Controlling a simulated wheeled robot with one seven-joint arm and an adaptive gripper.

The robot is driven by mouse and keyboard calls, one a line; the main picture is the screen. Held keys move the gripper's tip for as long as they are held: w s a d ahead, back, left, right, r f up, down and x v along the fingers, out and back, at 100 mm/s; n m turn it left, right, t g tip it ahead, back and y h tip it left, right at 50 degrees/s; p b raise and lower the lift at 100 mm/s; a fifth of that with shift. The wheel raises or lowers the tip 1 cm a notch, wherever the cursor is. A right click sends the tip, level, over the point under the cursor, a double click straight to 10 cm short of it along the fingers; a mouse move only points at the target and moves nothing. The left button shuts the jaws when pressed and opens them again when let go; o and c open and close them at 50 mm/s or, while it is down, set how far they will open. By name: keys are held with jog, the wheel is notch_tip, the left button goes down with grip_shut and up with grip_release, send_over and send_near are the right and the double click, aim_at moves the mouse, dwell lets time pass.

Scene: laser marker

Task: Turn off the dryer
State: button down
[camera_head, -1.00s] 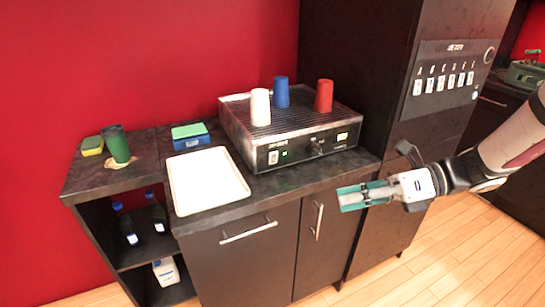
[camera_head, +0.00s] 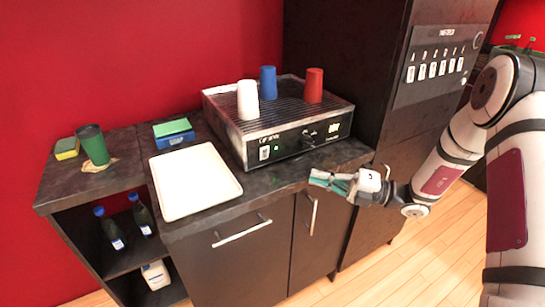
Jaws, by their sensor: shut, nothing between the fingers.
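The dryer (camera_head: 290,141) is a low metal box with a ribbed top and a black front panel, standing on the dark counter. Its front has a white switch (camera_head: 264,153) at the left with a small green light (camera_head: 277,149) beside it, a dark knob (camera_head: 308,139) and a lit green display (camera_head: 333,128). White (camera_head: 248,100), blue (camera_head: 268,82) and red (camera_head: 314,86) cups stand upside down on top. My gripper (camera_head: 315,180), with teal fingers, is shut and empty. It is in front of the counter edge, below and right of the switch, apart from the dryer.
A white tray (camera_head: 166,206) lies left of the dryer. A green cup (camera_head: 94,146) and sponges (camera_head: 172,130) are further left. A tall cabinet with a switch panel (camera_head: 438,66) stands at the right. Cupboard handles (camera_head: 242,232) project below the counter.

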send_near(264, 153)
jog(key=s+a, duration=0.2)
jog(key=s+a+r+p, duration=0.1)
jog(key=s+a, duration=0.1)
jog(key=a, duration=0.1)
jog(key=shift+s+r, duration=0.1)
jog(key=shift+r, duration=0.05)
jog(key=shift+w+a+r, duration=0.1)
jog(key=shift+w+a, duration=0.15)
jog(key=shift+w, duration=0.3)
jog(key=shift+w+a+r, duration=0.1)
jog(key=shift+w+a, duration=0.15)
jog(key=shift+w, duration=0.3)
jog(key=shift+w+a+r, duration=0.1)
jog(key=shift+w+a, duration=0.3)
jog(key=shift+w, duration=0.2)
